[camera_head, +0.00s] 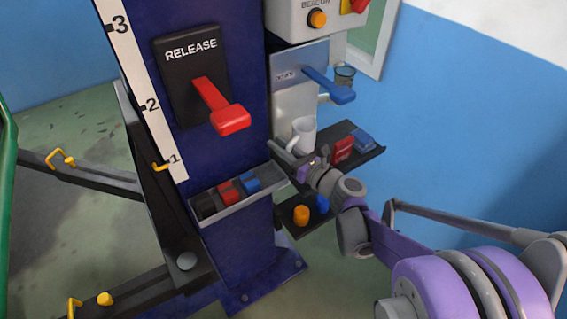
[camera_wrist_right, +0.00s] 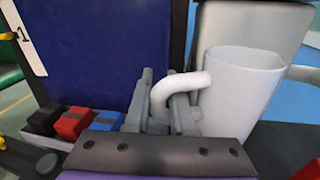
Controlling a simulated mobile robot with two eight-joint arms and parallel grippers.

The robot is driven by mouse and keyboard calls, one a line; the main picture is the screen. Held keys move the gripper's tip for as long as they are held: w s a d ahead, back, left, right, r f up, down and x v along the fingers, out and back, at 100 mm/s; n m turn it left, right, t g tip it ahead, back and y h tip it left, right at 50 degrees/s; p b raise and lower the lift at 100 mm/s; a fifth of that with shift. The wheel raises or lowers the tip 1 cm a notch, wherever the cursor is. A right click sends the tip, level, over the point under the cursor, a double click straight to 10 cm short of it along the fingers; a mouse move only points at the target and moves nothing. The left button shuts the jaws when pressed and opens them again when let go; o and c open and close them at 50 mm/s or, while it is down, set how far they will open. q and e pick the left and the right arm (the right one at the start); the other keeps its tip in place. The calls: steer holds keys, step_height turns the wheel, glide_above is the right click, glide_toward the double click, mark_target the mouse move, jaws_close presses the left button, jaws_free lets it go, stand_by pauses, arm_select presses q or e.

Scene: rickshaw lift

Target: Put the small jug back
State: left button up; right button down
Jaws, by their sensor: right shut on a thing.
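The small white jug (camera_head: 304,130) is in front of the pale grey panel (camera_head: 297,97), at the inner end of a dark shelf. It looks upright in the head view. My right gripper (camera_head: 291,155) is at its left side. In the right wrist view, the fingers of my right gripper (camera_wrist_right: 172,105) are closed around the handle of the white jug (camera_wrist_right: 238,95). The jug's base is hidden there, and I cannot tell whether it touches the shelf. My left gripper is not in view.
The dark shelf (camera_head: 368,154) carries a red item (camera_head: 343,149) and a blue item (camera_head: 364,139). A blue lever (camera_head: 340,94) juts out above, beside a grey cup (camera_head: 344,76). A red RELEASE lever (camera_head: 222,110) and a tray of blocks (camera_head: 240,197) are left.

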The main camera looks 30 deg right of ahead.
steer(key=shift+f+b, duration=0.8)
steer(key=shift+f, duration=2.25)
steer(key=c, duration=1.2)
jaws_free()
steer(key=shift+f, duration=0.15)
steer(key=o, duration=0.4)
steer(key=shift+o, duration=0.2)
